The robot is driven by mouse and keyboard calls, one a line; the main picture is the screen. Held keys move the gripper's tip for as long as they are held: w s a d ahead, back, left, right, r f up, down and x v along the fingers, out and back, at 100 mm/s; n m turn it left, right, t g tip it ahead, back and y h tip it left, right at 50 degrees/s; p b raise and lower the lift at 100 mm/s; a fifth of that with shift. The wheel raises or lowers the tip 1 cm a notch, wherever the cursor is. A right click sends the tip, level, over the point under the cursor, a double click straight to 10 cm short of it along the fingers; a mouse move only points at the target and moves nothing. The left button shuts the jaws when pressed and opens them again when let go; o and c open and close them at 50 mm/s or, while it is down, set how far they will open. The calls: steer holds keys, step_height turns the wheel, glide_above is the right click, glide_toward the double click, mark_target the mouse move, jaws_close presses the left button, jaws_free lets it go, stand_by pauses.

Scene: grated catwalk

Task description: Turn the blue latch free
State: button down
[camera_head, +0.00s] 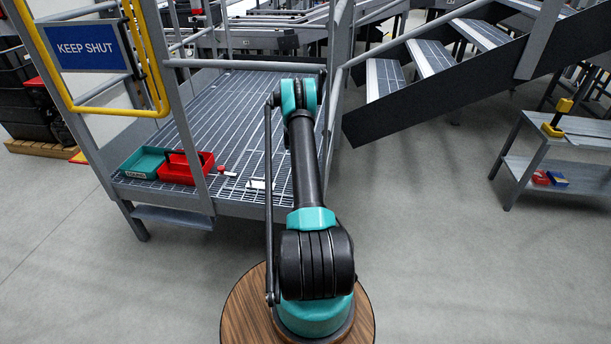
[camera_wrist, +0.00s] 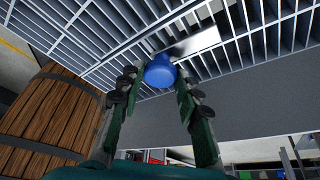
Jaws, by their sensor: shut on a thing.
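The blue latch (camera_wrist: 160,70) shows in the wrist view as a rounded blue knob against the underside or edge of the grating, beside a pale metal plate (camera_wrist: 198,42). My gripper (camera_wrist: 158,84) has its two dark green fingers on either side of the knob, closed on it. The latch is not visible in the head view. There my arm reaches forward to the grated catwalk, and my gripper is hidden. How far the latch is turned cannot be told.
The grated platform (camera_head: 240,110) carries a teal tray (camera_head: 143,163) and a red tray (camera_head: 190,168). A yellow-framed gate with a blue "KEEP SHUT" sign (camera_head: 86,47) stands left. The floor between is clear.

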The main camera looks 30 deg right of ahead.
steer(key=c, duration=1.1)
jaws_free()
steer(key=shift+o, duration=0.2)
steer(key=v, duration=0.7)
steer(key=shift+r, duration=0.2)
steer(key=shift+w, duration=0.15)
steer(key=x, duration=0.7)
steer(key=shift+f, duration=0.25)
steer(key=shift+n, duration=0.3)
steer(key=shift+r, duration=0.1)
